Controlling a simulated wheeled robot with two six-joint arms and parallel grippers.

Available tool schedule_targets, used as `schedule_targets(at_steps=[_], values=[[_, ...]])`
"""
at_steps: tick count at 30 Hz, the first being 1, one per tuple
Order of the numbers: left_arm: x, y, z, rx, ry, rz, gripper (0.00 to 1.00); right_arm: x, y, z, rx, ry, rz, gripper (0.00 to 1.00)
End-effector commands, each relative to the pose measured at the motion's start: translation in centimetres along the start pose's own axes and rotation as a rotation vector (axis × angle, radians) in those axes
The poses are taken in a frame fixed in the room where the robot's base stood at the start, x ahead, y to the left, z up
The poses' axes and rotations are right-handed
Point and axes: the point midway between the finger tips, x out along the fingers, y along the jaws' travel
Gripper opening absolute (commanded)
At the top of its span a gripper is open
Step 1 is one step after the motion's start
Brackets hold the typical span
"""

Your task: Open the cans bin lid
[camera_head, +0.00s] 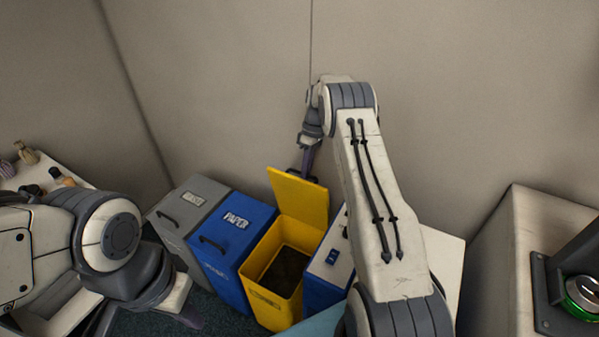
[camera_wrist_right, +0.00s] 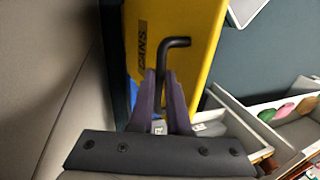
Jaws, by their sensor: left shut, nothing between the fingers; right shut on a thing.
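The yellow cans bin (camera_head: 261,300) stands in the row of bins in the head view, with a dark inside showing. Its yellow lid (camera_head: 299,198) is raised and stands steeply up at the back of the bin. In the right wrist view the lid (camera_wrist_right: 196,38) shows its CANS label and a black bent handle (camera_wrist_right: 161,75). My right gripper (camera_wrist_right: 162,82) has its purple fingers shut on that handle; in the head view the gripper (camera_head: 308,160) is behind the lid's top, partly hidden. My left gripper (camera_head: 190,317) is shut and empty at the lower left.
A grey bin (camera_head: 187,208) and a blue PAPER bin (camera_head: 236,226), both with closed lids, stand left of the cans bin. Another blue bin (camera_head: 328,264) is on its right, partly behind my right arm. The wall is close behind. A machine (camera_head: 520,260) stands far right.

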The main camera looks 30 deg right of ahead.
Motion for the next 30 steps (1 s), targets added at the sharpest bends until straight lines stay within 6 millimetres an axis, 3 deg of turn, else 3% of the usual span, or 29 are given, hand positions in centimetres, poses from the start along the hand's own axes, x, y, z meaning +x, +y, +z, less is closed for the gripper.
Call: schedule_targets(at_steps=[1, 8, 9, 11, 12, 23, 30], values=[[0.1, 0.0, 0.0, 0.0, 0.0, 0.0, 0.0, 0.8, 0.1, 0.3, 0.002, -0.01, -0.008, 0.0], [0.1, 0.0, 0.0, 0.0, 0.0, 0.0, 0.0, 0.8, 0.1, 0.4, 0.003, -0.009, -0.008, 0.0], [0.1, 0.0, 0.0, 0.0, 0.0, 0.0, 0.0, 0.8, 0.1, 0.4, 0.003, -0.009, -0.008, 0.18], [0.1, 0.0, 0.0, 0.0, 0.0, 0.0, 0.0, 0.8, 0.1, 0.4, 0.003, -0.008, -0.008, 0.41], [0.1, 0.0, 0.0, 0.0, 0.0, 0.0, 0.0, 0.8, 0.1, 0.4, 0.004, -0.007, -0.008, 0.45], [0.1, 0.0, 0.0, 0.0, 0.0, 0.0, 0.0, 0.1, 0.0, 0.2, 0.003, -0.003, -0.005, 0.45], [0.4, 0.0, 0.0, 0.0, 0.0, 0.0, 0.0, -3.2, -1.0, 0.2, 0.003, -0.001, -0.002, 0.45]])
